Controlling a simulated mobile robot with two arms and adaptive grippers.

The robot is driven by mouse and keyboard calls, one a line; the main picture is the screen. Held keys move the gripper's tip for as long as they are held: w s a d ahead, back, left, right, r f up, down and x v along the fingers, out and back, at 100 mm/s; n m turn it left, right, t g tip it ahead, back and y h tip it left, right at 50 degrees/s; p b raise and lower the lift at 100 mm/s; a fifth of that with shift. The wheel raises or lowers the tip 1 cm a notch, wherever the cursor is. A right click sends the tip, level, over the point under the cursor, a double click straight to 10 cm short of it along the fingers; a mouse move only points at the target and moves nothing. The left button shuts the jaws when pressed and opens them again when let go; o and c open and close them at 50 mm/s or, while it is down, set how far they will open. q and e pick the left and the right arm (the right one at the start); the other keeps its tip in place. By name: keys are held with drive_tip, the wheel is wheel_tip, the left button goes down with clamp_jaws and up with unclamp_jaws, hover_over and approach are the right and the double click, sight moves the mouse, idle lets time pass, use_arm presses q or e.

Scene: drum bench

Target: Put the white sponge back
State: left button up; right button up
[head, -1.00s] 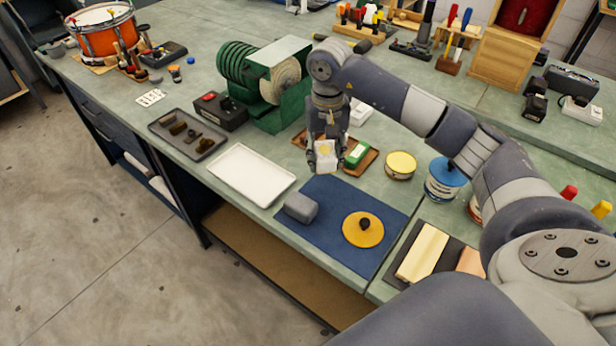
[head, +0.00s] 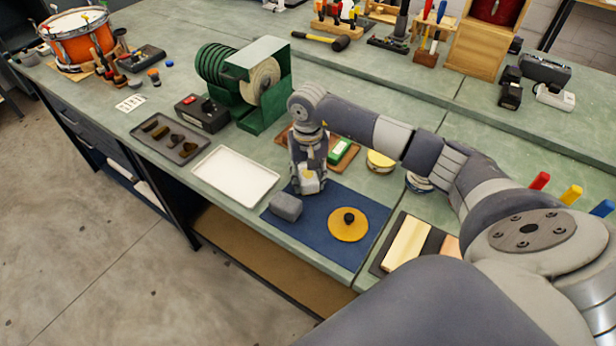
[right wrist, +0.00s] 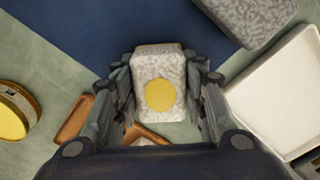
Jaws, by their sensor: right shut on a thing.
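The white sponge (head: 310,184), speckled with a yellow round spot, is between the fingers of my right gripper (head: 309,188). In the right wrist view the sponge (right wrist: 158,62) is clasped on both sides by the fingers (right wrist: 160,80). It is by the back edge of the blue mat (head: 301,232); its exact height above the surface is hard to tell. A brown wooden tray (head: 352,151) holding a green-and-white block (head: 339,150) lies behind the gripper, partly hidden by my arm. My left gripper is not in view.
A grey block (head: 286,207) and a yellow disc with a black knob (head: 348,227) sit on the mat. An empty white tray (head: 203,177) lies to the left. A yellow-lidded tin (head: 379,162) stands right of the wooden tray. A green grinder (head: 262,95) stands behind.

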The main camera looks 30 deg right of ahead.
sight(308, 175)
drive_tip(key=o, duration=0.8)
drive_tip(key=shift+r+p, duration=0.25)
drive_tip(key=shift+p, duration=0.05)
wheel_tip(308, 175, up, 11)
drive_tip(key=b, duration=0.3)
drive_tip(key=shift+f, duration=0.15)
drive_tip(key=shift+r, duration=0.55)
